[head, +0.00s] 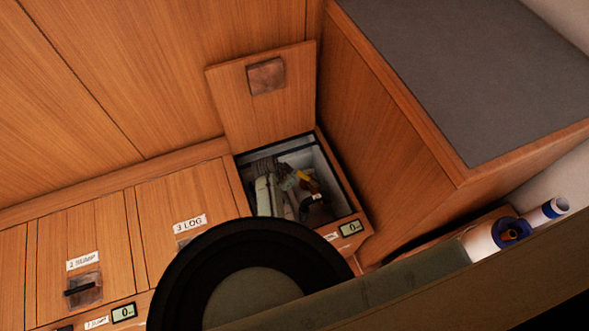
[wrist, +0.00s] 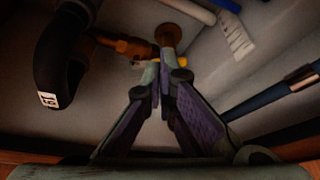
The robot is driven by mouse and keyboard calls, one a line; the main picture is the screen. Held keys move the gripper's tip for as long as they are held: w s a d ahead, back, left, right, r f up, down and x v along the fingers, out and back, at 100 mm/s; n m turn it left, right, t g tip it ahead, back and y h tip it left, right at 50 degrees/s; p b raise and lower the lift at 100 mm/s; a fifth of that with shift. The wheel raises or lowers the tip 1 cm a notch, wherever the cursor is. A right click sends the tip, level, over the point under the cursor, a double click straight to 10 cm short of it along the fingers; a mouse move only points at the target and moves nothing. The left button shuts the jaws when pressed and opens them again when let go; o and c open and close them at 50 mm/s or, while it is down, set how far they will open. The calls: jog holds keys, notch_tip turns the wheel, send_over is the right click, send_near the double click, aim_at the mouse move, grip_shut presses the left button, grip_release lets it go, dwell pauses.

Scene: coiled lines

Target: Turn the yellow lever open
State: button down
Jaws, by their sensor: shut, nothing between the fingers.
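The yellow lever (head: 301,176) shows small in the open floor compartment (head: 341,199) in the head view. In the wrist view, bits of yellow (wrist: 184,62) show just behind my fingertips, on a brass-coloured valve and pipe (wrist: 128,46). My gripper (wrist: 158,76) is shut and empty, its fingertips close in front of the valve. The fingers hide much of the lever, so I cannot tell its angle or whether they touch it. In the head view, my grey wrist and gripper reach down into the compartment.
A black hose (wrist: 55,65) with a white tag curves at left in the wrist view. A dark blue line (wrist: 265,106) runs at right, and a white label (wrist: 236,38) hangs above. The lifted hatch lid (head: 262,100) stands behind the compartment. Shut hatches lie left; a cabinet stands right.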

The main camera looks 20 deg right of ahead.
aim_at(307, 179)
jog(key=w+d+f+n+b, duration=0.1)
jog(key=w+d+f+b, duration=0.2)
jog(key=f+b, duration=0.7)
jog(key=shift+d+b, duration=0.7)
jog(key=shift+b, duration=0.1)
